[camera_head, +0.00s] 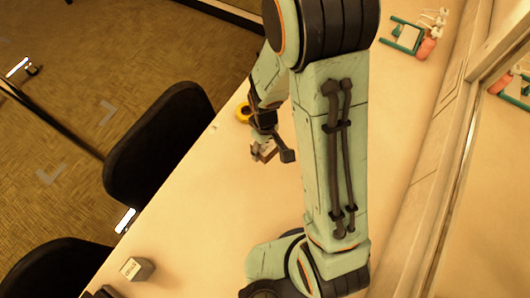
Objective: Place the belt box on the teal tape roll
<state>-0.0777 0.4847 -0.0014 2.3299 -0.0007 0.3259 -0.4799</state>
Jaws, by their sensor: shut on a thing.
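I cannot make out a teal tape roll; my arm hides part of the table.
A grey box with a pale label (137,269) stands at the lower left of the table (200,225). A teal frame (404,36) with pink and white items stands at the upper right. A mirror (485,190) runs along the right edge. Black chairs (160,145) stand at left.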

